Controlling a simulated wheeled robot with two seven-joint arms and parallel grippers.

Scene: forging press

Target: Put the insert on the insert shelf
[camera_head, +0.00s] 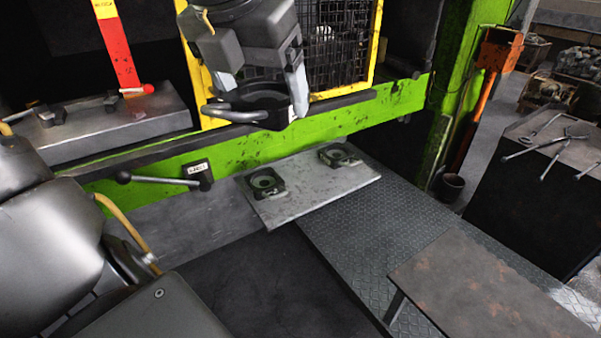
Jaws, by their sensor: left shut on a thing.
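My left gripper (264,94) comes down at the top centre, in front of the green press frame. It is shut on the insert (280,114), a dark round piece with a ring-like rim between the fingers. A grey curved loop shows at its left side. The insert is held in the air above and beyond the grey shelf plate (318,196), apart from it. Two dark square blocks with round centres sit on the plate, one at the left (265,183) and one at the back right (338,155). My right gripper is out of view.
A green beam (240,150) with a lever (155,180) runs behind the plate. A yellow-framed mesh guard (335,45) stands behind the gripper. A rusty table (490,290) is at the lower right, and a dark bench with tongs (555,145) at the right.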

